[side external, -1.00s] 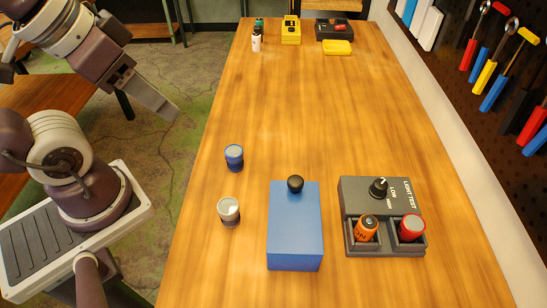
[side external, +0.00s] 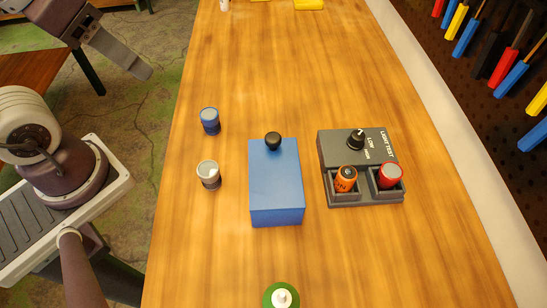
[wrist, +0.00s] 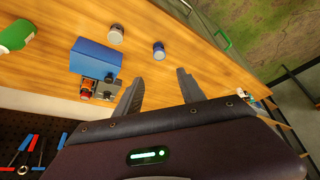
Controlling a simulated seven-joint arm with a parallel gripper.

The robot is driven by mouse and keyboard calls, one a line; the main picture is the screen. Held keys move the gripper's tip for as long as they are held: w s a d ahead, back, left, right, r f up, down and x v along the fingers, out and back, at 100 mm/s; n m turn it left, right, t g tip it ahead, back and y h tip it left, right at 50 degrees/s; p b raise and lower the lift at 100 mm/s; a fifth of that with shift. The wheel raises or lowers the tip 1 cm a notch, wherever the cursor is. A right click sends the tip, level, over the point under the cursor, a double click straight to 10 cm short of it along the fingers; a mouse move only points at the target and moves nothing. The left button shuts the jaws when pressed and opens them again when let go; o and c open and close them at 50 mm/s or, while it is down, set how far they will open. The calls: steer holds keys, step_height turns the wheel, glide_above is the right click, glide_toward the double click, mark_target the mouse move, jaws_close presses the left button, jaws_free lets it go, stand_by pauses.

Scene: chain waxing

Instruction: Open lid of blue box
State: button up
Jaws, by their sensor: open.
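The blue box (side external: 276,185) stands on the wooden table with its lid shut. A round black knob (side external: 273,141) sits at its far end. The blue box also shows at the upper left of the wrist view (wrist: 93,56). My gripper (side external: 146,73) is at the upper left of the side view, beyond the table's left edge and well away from the box. In the wrist view my gripper's two fingers (wrist: 158,85) are apart, with nothing between them.
A grey light tester (side external: 340,148) holding an orange battery (side external: 346,178) and a red one (side external: 390,175) is right of the box. A blue can (side external: 210,121) and a white-topped can (side external: 208,174) are left. A green bottle (side external: 281,296) is in front.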

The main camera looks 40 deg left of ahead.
steer(key=w+d+g, duration=0.2)
steer(key=w+d, duration=0.4)
steer(key=g, duration=0.3)
glide_above(273, 136)
step_height(273, 136, down, 5)
steer(key=shift+s+f, duration=0.1)
steer(key=shift+f, duration=0.1)
step_height(273, 136, down, 6)
steer(key=shift+d+f, duration=0.1)
steer(key=shift+f, duration=0.55)
steer(key=shift+c, duration=0.5)
jaws_close()
